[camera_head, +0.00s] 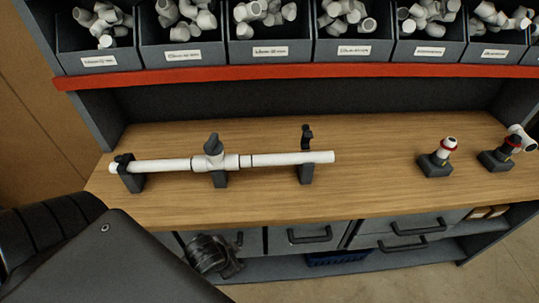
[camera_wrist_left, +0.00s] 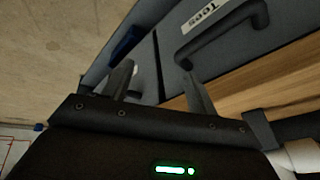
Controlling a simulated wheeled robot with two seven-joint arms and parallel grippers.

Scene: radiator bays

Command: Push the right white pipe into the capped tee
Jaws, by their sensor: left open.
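The capped tee (camera_head: 214,161) is white with a dark cap on top and sits in a dark holder on the bench. The right white pipe (camera_head: 292,158) lies in line with the tee's right side; a dark ring shows on it near the tee. How deep its end sits is too small to tell. The left white pipe (camera_head: 163,165) meets the tee's left side. My left gripper (camera_wrist_left: 160,88) is open and empty near the drawer fronts in the left wrist view, away from the pipes. My right gripper is out of view.
The right pipe rests in a dark holder (camera_head: 306,174) with an upright lever; another holder (camera_head: 132,180) bears the left pipe. Two stands (camera_head: 436,165) with white fittings are at the right. Bins (camera_head: 272,51) of fittings line the back. Drawers (camera_head: 309,237) are below the bench.

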